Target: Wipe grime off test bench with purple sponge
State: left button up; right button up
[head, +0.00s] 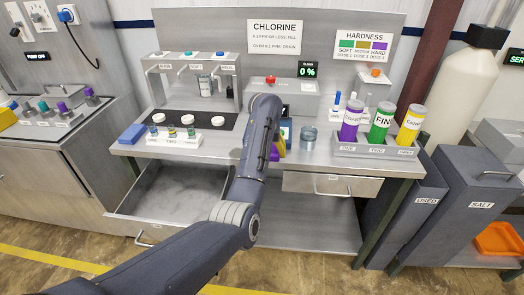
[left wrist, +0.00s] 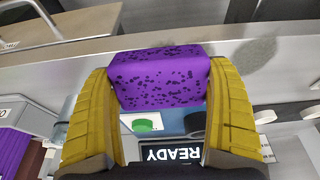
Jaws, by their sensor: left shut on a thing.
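The purple sponge (left wrist: 160,78), dotted with dark specks, sits between the two yellow fingers of my left gripper (left wrist: 162,85) in the left wrist view. The fingers are shut on its sides. In the head view my left gripper (head: 281,147) is at the middle of the test bench (head: 315,158), mostly hidden behind my forearm, and only a little of the sponge shows. Whether the sponge touches the bench top cannot be told. A dark oval patch (left wrist: 258,53) lies beside the sponge in the left wrist view; it may be grime or shadow. My right gripper is not in view.
A blue block (head: 132,134) and a rack of small vials (head: 183,145) stand left on the bench. A glass beaker (head: 308,138) and a rack of purple, green and yellow bottles (head: 376,150) stand right. An open drawer (head: 125,213) juts out below left.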

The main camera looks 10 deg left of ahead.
aim_at(231, 153)
pick_arm(q)
jog(key=shift+d+r, duration=0.1)
jog(key=shift+d, duration=0.85)
jog(key=shift+a+f, duration=0.15)
jog(key=shift+f, duration=0.05)
jog(key=shift+s+a+f, duration=0.1)
jog(key=shift+a, duration=1.1)
jog(key=shift+a+f, duration=0.1)
jog(key=shift+a, duration=1.1)
jog(key=shift+a+r, duration=0.15)
jog(key=shift+a, duration=1.65)
jog(key=shift+a+r, duration=0.15)
jog(key=shift+a, duration=1.65)
jog(key=shift+a+f, duration=0.15)
jog(key=shift+a, duration=1.8)
